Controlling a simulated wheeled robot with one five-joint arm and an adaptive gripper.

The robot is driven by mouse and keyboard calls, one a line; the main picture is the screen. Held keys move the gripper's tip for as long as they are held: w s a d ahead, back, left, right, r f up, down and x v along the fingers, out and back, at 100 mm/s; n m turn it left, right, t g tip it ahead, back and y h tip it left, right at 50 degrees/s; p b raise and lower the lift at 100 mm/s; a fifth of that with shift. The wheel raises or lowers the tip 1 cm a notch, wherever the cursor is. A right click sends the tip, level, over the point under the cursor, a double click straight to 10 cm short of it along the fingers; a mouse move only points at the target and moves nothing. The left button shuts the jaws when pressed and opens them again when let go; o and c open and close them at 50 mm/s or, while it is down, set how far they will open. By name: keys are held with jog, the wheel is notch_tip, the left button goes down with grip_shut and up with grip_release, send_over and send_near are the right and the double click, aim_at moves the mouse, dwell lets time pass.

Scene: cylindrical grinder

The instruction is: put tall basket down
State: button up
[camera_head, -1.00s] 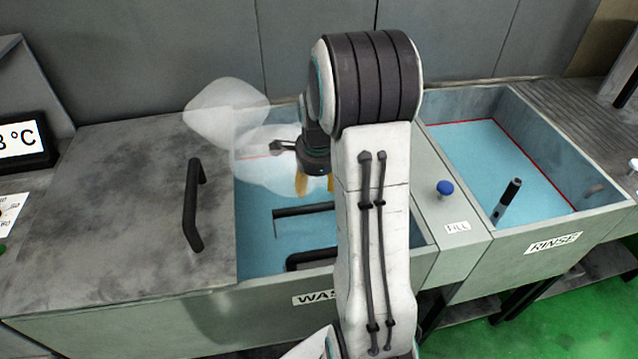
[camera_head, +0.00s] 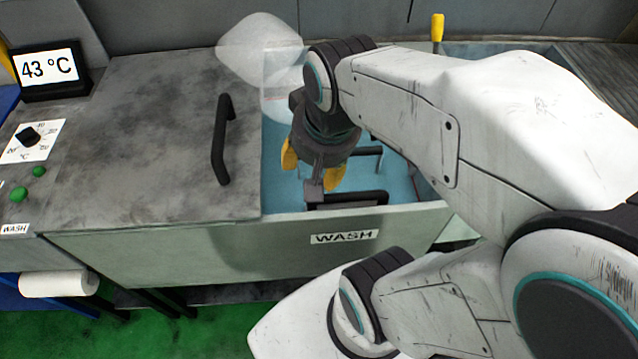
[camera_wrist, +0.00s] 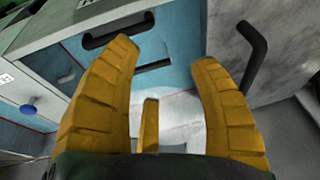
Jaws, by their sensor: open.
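The tall basket appears to be the thing with black handles in the open part of the wash tank (camera_head: 270,217); I see a near handle (camera_head: 346,198) and part of a farther one (camera_head: 368,151). Its body is hidden by the tank wall, water and my arm. My gripper (camera_head: 312,172) hangs over the tank, above and left of the near handle. In the wrist view my gripper (camera_wrist: 165,58) has its yellow fingers spread with nothing between them. Black handles also show there at the upper left (camera_wrist: 118,28).
A grey lid (camera_head: 150,140) with a black upright handle (camera_head: 221,140) covers the tank's left side. White steam (camera_head: 262,48) rises behind my gripper. A temperature display (camera_head: 47,70) reads 43 °C at far left. A blue knob (camera_wrist: 27,108) shows in the wrist view.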

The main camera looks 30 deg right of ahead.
jog(key=s+n, duration=0.1)
jog(key=s+a+n, duration=0.1)
jog(key=s+n, duration=0.1)
jog(key=s+a+n, duration=0.1)
jog(key=s+n, duration=0.1)
jog(key=shift+w, duration=0.1)
dwell(1.3)
